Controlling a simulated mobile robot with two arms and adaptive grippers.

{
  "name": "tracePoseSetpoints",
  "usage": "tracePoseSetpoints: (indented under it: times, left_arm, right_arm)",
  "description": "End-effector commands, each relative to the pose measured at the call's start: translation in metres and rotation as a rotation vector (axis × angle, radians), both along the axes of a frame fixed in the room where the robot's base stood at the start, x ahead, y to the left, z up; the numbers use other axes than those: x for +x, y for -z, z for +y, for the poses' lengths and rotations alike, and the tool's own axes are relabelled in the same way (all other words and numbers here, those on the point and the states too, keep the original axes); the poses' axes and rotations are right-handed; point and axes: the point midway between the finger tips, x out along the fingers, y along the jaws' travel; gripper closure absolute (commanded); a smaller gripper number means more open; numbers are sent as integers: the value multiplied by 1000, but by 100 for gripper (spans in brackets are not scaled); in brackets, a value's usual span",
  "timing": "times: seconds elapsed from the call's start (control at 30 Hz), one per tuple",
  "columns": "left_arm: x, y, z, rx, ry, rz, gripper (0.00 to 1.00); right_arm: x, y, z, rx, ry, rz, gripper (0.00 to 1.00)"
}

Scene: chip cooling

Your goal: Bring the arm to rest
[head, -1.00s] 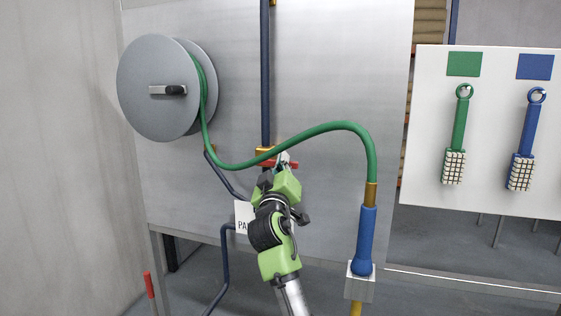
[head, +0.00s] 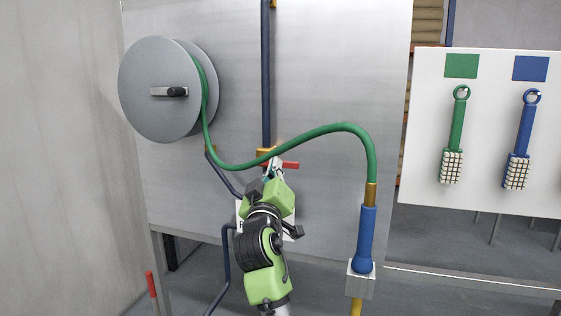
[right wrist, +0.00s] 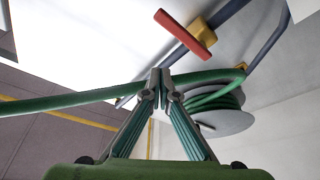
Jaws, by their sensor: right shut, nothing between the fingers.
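My right arm reaches up from the bottom centre in the head view. Its gripper (head: 274,170) is shut and empty, just below the green hose and close to the red valve handle (head: 291,165). In the right wrist view the fingertips (right wrist: 160,76) meet with nothing between them. The red handle (right wrist: 186,33) shows apart from them there, on a brass valve body (right wrist: 204,28). In the head view the handle lies across the upright dark blue pipe (head: 265,80); the gripper hides part of it. My left gripper is not in view.
The green hose (head: 300,139) sags from the grey reel (head: 158,91) past my gripper to a blue nozzle (head: 365,238) in a holder. A white sign (head: 289,232) is partly behind my arm. A white board (head: 487,130) with brushes hangs at right.

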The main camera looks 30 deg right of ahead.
Motion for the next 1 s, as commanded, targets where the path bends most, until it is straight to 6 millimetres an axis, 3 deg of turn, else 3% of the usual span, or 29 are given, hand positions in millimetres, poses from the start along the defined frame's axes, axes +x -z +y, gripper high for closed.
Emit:
tracePoseSetpoints:
  times: [0.1,0.37,0.47,0.53,0.67,0.8,1.0]
  left_arm:
    - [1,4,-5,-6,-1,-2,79]
    - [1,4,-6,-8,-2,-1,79]
    - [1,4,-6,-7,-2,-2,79]
    - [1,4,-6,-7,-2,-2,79]
    - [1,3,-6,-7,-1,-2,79]
    - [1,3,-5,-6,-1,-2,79]
    - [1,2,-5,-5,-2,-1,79]
  right_arm:
    - [-7,4,10,0,-2,-2,100]
    - [-10,5,14,-1,-2,0,100]
    - [-2,17,17,1,-17,23,100]
    - [11,41,23,3,-43,64,100]
    - [43,116,43,19,-126,187,100]
    - [66,219,68,61,-225,338,100]
    - [61,370,100,151,-341,542,100]
